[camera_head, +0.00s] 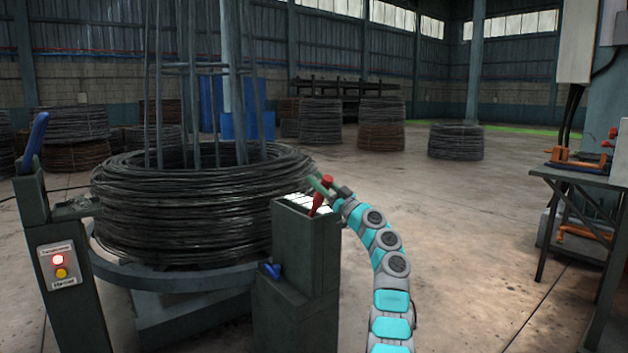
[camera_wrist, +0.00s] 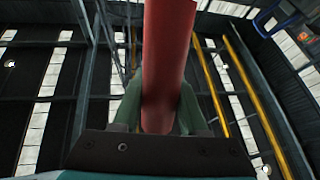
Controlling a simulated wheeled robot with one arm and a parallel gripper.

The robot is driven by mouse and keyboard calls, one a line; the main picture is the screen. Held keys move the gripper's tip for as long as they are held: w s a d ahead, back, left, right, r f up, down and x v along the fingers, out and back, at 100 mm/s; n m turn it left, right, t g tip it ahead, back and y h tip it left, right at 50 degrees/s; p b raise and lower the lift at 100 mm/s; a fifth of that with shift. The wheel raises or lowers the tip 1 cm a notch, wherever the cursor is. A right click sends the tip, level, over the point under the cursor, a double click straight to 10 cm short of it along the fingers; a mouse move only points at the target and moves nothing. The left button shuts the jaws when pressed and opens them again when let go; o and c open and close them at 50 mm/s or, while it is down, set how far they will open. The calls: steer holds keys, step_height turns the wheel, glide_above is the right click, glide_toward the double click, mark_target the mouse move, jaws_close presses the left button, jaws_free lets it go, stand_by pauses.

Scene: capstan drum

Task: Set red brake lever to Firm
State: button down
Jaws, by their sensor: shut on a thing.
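The red brake lever (camera_head: 319,200) stands on top of a dark green pedestal (camera_head: 292,258), tilted, with its upper end to the right. A white marked plate (camera_head: 298,203) lies around its base; its words are too small to read. My gripper (camera_head: 324,187) reaches in from the right at the lever's upper part. In the wrist view the lever (camera_wrist: 167,50) rises between the two green fingers of my gripper (camera_wrist: 160,105), which is shut on it. The fingers partly hide the lever's lower part there.
A big wire coil (camera_head: 200,215) on a round stand is left of the pedestal. A blue handle (camera_head: 269,270) sticks out from the pedestal's side. A post (camera_head: 62,255) with a blue lever and lit red button is at far left. A workbench (camera_head: 575,185) stands right; floor between is clear.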

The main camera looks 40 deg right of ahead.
mark_target(328, 189)
steer(key=shift+f, duration=0.15)
steer(key=shift+c, duration=2.2)
jaws_free()
steer(key=shift+s, duration=0.1)
steer(key=shift+s, duration=0.1)
steer(key=b+v, duration=0.1)
steer(key=v, duration=0.6)
steer(key=shift+s+f+b, duration=0.15)
steer(key=shift+s+b, duration=0.05)
steer(key=shift+b, duration=0.2)
